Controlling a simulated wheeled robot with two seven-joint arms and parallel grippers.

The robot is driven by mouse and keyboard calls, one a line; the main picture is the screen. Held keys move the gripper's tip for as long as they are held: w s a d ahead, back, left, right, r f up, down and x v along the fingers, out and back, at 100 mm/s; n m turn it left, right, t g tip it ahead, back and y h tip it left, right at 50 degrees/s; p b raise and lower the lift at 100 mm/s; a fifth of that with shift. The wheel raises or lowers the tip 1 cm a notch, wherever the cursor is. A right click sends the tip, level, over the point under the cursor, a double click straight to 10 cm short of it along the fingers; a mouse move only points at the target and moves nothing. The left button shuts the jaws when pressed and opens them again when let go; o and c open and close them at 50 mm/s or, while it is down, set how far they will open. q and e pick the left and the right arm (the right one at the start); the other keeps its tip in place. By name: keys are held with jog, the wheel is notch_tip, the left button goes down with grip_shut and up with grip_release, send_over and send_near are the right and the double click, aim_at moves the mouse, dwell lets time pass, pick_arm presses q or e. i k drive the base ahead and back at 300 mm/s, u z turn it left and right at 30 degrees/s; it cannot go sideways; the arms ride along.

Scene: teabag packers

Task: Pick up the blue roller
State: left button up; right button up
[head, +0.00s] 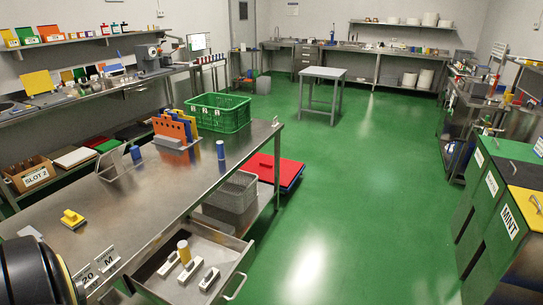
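A small blue cylinder (220,150) stands upright on the steel table (150,206), near its right edge and in front of the green crate. Another small blue piece (135,153) is farther left on the same table, beside a tilted clear-looking panel. I cannot tell for sure which of them is the blue roller; the upright cylinder looks most like one. Neither of my grippers shows in the head view, and nothing is touching either blue piece.
A green crate (218,112) and a rack of orange and yellow plates (175,128) stand behind the cylinder. A yellow block (72,218) lies nearer. An open drawer (168,250) juts out below, holding white blocks and a yellow cylinder. Green floor (340,190) is clear to the right.

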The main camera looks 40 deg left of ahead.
aim_at(219, 144)
jog(key=u, duration=0.05)
jog(key=i, duration=1.1)
jog(key=u, duration=0.75)
jog(key=i, duration=1.65)
jog(key=u, duration=1.95)
jog(key=i, duration=0.65)
jog(key=u, duration=0.65)
